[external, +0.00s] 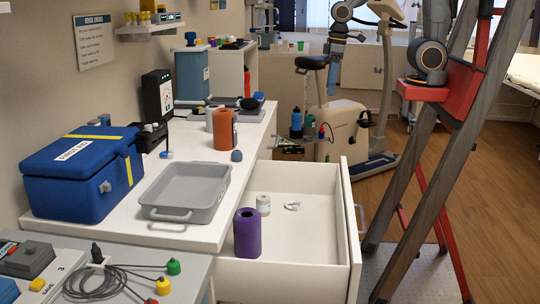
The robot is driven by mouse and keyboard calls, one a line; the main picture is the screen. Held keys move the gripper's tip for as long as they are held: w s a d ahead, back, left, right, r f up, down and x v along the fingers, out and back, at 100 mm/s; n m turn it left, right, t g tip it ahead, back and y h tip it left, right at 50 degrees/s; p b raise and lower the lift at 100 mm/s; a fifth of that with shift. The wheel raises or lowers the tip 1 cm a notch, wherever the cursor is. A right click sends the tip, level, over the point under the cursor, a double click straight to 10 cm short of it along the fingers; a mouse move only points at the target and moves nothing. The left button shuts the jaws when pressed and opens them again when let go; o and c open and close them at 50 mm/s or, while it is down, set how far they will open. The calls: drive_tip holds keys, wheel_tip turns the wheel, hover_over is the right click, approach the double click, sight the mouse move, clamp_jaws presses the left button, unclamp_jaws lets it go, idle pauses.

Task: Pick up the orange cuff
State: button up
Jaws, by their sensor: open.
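The orange cuff (224,131) stands upright on the white counter, behind the grey tray and near the counter's drawer side. It looks like a short, thick cylinder. A pale cylinder and a darker item stand close behind it and are partly hidden. My gripper (333,88) hangs at the end of my arm, up and to the right of the cuff, well apart from it. It is small in the picture, in front of the exercise bike, and is open. I see nothing held in it.
A grey tray (187,213) and a blue first-aid box (75,190) are on the counter. A small dark blue item (236,156) lies in front of the cuff. The open drawer (300,240) holds a purple cylinder (247,234), a white jar (263,204) and a small white piece.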

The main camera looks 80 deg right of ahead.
drive_tip(key=w+a+r+m, duration=0.3)
drive_tip(key=w+a+m, duration=0.2)
drive_tip(key=w, duration=0.6)
drive_tip(key=w+a+r+m, duration=0.2)
drive_tip(key=w+a+m, duration=0.25)
drive_tip(key=w, duration=0.55)
drive_tip(key=m+g, duration=0.1)
drive_tip(key=m, duration=0.8)
approach(224, 128)
drive_tip(key=w+d+r, duration=0.1)
drive_tip(key=w+d, duration=0.1)
drive_tip(key=d, duration=0.2)
wheel_tip(224, 128, down, 4)
drive_tip(key=shift+s+a+b, duration=0.1)
drive_tip(key=shift+b, duration=0.2)
drive_tip(key=shift+s+a+f+p, duration=0.15)
drive_tip(key=shift+f+p, duration=0.75)
drive_tip(key=shift+f, duration=1.2)
drive_tip(key=shift+s+f+p, duration=0.25)
drive_tip(key=shift+f+p, duration=0.6)
drive_tip(key=shift+f, duration=1.25)
drive_tip(key=c, duration=1.3)
